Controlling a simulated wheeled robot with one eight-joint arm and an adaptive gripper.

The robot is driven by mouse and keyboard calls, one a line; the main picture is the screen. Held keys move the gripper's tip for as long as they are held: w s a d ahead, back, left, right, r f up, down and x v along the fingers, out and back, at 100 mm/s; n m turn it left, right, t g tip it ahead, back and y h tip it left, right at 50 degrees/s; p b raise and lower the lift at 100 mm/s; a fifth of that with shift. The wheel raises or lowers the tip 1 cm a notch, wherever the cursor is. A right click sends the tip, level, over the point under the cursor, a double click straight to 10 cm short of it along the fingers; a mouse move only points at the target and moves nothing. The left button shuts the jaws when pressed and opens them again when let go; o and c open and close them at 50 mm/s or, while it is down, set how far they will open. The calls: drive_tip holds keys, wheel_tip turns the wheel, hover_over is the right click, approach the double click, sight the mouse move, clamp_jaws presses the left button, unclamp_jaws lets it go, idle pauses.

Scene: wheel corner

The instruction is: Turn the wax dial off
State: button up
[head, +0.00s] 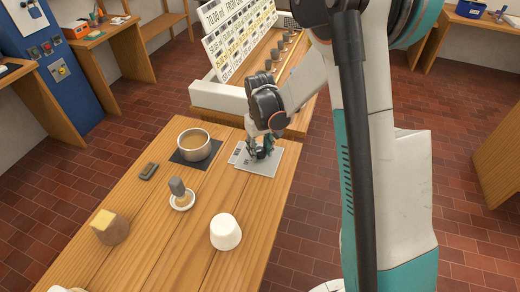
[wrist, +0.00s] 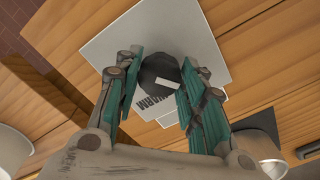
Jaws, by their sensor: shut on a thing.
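The wax dial (wrist: 158,70) is a dark round knob with a white mark, standing on a pale grey panel (wrist: 100,45) in the wrist view. The mark lies on the side of the knob close to an upside-down "WARM" label; other labels are hidden. My gripper (wrist: 160,77) has its teal fingers on both sides of the knob and is shut on it. In the head view my gripper (head: 261,152) is low over the panel (head: 262,165) and mostly hides the dial.
A metal pot (head: 194,146) of tan wax stands on a dark square left of the panel. A price board (head: 240,38) stands behind.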

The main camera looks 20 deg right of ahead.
sight(260, 151)
drive_tip(key=shift+n, duration=0.6)
drive_tip(key=o, duration=1)
drive_tip(key=shift+o, duration=0.2)
wheel_tip(260, 151, up, 12)
idle(0.3)
